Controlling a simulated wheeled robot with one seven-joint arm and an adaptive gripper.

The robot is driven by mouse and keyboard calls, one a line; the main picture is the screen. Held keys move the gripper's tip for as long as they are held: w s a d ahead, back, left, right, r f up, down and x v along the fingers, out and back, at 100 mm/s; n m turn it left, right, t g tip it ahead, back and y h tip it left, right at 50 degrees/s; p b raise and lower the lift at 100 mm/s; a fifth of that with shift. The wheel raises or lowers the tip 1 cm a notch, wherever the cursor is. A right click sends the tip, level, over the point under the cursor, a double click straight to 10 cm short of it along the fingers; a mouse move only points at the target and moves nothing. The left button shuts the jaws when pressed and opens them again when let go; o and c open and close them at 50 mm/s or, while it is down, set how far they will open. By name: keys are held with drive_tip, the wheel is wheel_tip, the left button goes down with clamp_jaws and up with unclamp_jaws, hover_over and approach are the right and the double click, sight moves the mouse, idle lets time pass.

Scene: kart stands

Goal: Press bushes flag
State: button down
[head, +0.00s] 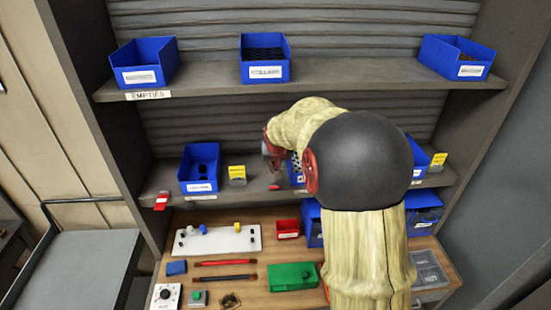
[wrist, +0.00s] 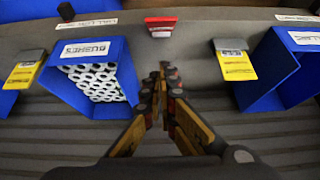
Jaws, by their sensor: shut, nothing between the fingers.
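The bin labelled BUSHES (wrist: 85,48) is blue, full of pale ring-shaped parts, and sits left of my fingers in the wrist view. In the head view my arm mostly hides it. A red flag (wrist: 160,27) stands at the shelf's front edge, just beyond my fingertips. A yellow flag (wrist: 235,62) is right of the fingers and another yellow flag (wrist: 22,75) is beyond the bin at far left. My gripper (wrist: 167,68) is shut and empty, pointing toward the red flag, with a visible gap. In the head view my gripper (head: 274,160) is over the middle shelf.
A blue bin (head: 199,168) stands left of my gripper, with a red flag (head: 161,201) at its left. Several blue bins line the upper shelf (head: 200,80). The workbench below holds a white board (head: 217,240), a green box (head: 292,277) and tools.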

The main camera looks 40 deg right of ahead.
drive_tip(key=f, duration=0.1)
drive_tip(key=s+a+f+p, duration=0.1)
drive_tip(key=shift+s+f, duration=0.2)
drive_tip(key=shift+f, duration=0.1)
drive_tip(key=shift+s+a+f, duration=0.2)
drive_tip(key=shift+s, duration=0.1)
drive_tip(key=shift+w+f, duration=0.1)
drive_tip(key=shift+f, duration=0.15)
drive_tip(key=shift+f+b, duration=0.1)
drive_tip(key=shift+b, duration=0.35)
drive_tip(key=shift+s+a+b, duration=0.15)
drive_tip(key=shift+s+b, duration=0.15)
drive_tip(key=shift+b, duration=0.55)
